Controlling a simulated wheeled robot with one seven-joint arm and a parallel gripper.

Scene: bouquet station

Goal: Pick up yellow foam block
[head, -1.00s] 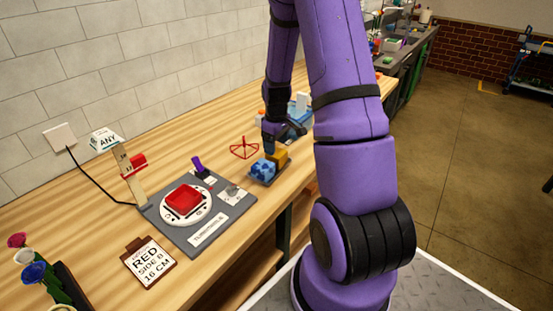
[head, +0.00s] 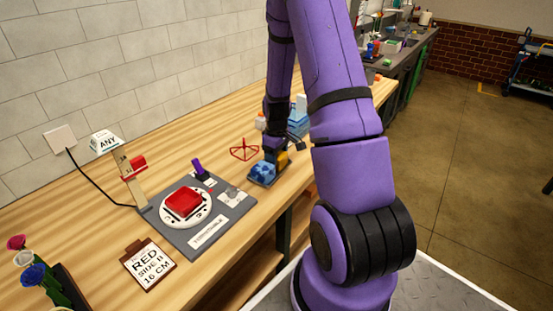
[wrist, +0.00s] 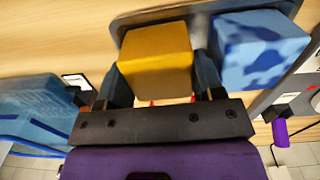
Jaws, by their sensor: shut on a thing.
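The yellow foam block (wrist: 155,60) sits between the two fingers of my gripper (wrist: 158,85) in the wrist view, and the fingers are shut on its sides. In the head view the yellow block (head: 283,160) shows only partly, just below my gripper (head: 276,150). A blue patterned block (wrist: 258,52) stands right beside it on a dark grey tray; the same blue block (head: 263,171) shows in the head view. I cannot tell whether the yellow block still touches the tray.
A grey board (head: 231,212) with a red block (head: 182,200) on a round white plate lies left of the blocks. A red wire frame (head: 244,150) stands behind them. A light blue object (head: 299,121) is close to my gripper. A card (head: 148,263) reads RED.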

